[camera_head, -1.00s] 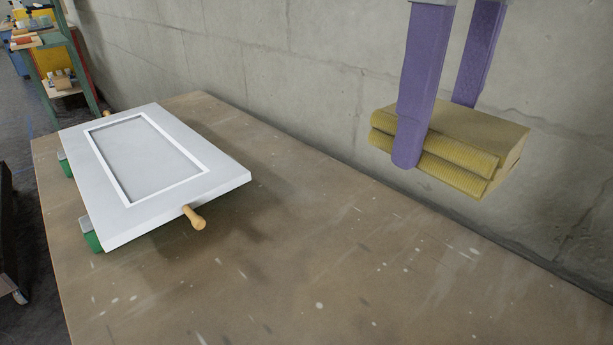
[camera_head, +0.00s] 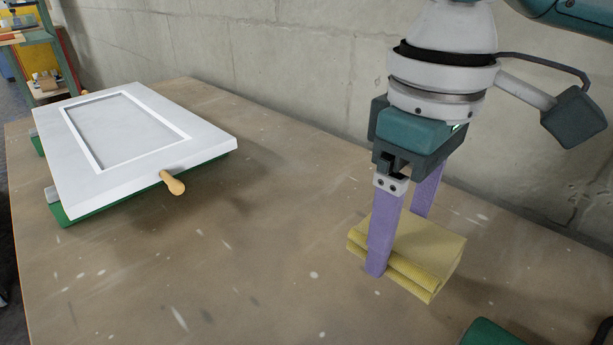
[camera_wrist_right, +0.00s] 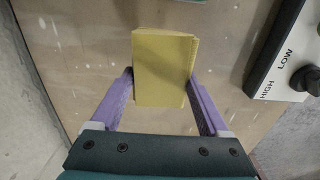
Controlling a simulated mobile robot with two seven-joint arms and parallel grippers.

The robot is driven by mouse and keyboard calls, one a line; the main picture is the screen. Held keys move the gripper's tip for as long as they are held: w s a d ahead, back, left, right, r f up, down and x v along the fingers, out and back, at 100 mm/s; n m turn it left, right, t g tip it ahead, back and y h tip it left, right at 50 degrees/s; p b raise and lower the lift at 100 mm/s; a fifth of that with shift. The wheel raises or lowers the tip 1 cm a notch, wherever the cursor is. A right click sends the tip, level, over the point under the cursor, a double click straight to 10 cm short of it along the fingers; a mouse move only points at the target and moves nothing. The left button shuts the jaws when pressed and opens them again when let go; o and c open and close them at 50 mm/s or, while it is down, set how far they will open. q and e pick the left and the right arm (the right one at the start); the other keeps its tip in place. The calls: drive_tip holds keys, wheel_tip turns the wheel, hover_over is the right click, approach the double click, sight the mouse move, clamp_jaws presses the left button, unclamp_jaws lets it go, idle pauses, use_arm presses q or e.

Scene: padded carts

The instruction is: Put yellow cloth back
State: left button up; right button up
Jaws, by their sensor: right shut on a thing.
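The folded yellow cloth (camera_head: 425,245) is at the right side of the brown table (camera_head: 230,260), at or just above its surface; I cannot tell whether it touches. My right gripper (camera_head: 398,240), with purple fingers, is shut on the cloth, one finger on each side. In the right wrist view the cloth (camera_wrist_right: 163,68) sits between the two fingers (camera_wrist_right: 160,88). My left gripper is not in view.
A white framed panel (camera_head: 210,142) on a green base with a wooden handle (camera_head: 172,182) stands at the left of the table. A concrete wall (camera_head: 280,60) runs behind. The table middle is clear. A box marked LOW and HIGH (camera_wrist_right: 283,62) shows in the right wrist view.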

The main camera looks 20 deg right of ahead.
sight(386, 283)
wheel_tip(386, 283, down, 5)
drive_tip(key=shift+r+b, duration=0.1)
drive_tip(key=shift+b, duration=0.6)
drive_tip(key=shift+f, duration=0.25)
drive_tip(key=o, duration=1.3)
wheel_tip(386, 283, up, 11)
drive_tip(key=p, duration=0.3)
drive_tip(key=shift+p, duration=0.3)
drive_tip(key=shift+r, duration=0.65)
